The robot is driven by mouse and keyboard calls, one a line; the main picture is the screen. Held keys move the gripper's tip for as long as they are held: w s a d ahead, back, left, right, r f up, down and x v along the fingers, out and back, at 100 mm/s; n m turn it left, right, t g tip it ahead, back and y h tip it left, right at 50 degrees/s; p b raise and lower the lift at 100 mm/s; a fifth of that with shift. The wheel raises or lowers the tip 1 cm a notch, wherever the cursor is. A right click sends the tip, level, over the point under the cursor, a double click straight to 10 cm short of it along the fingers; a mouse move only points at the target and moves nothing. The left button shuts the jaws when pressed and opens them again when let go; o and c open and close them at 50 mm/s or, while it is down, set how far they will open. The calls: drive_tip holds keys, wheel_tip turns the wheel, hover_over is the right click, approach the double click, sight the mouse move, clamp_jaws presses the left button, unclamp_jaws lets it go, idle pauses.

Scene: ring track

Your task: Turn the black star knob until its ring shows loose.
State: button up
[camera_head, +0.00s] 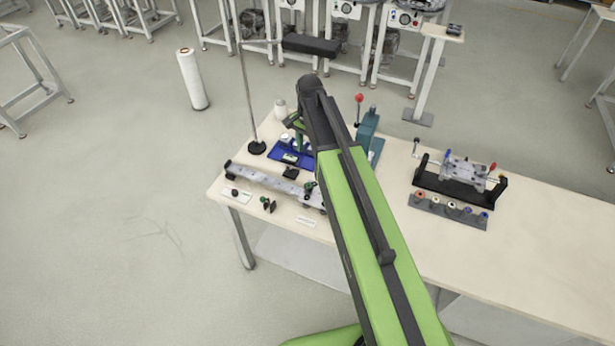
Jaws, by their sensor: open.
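A long grey clamp rail (268,181) lies on the left part of the table, its right end partly behind my arm. A small dark knob-like part (309,187) sits near that right end, and a small black and green part (268,204) stands in front of the rail. They are too small for me to tell which is the black star knob, and I can make out no ring marking. My gripper (297,134) is open, beyond the rail near the blue tray, partly hidden by my arm and apart from these parts.
The table (540,265) is bare at its right front. A blue tray (285,154), a thin pole on a black base (257,148) and a teal press (368,130) stand behind the rail. A black fixture (452,193) and a row of several colored pieces (452,209) are at right.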

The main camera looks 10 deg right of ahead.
sight(308, 185)
wheel_tip(308, 185, down, 18)
drive_tip(key=b, duration=1.7)
drive_tip(key=shift+r, duration=0.25)
clamp_jaws()
drive_tip(key=shift+a, duration=0.1)
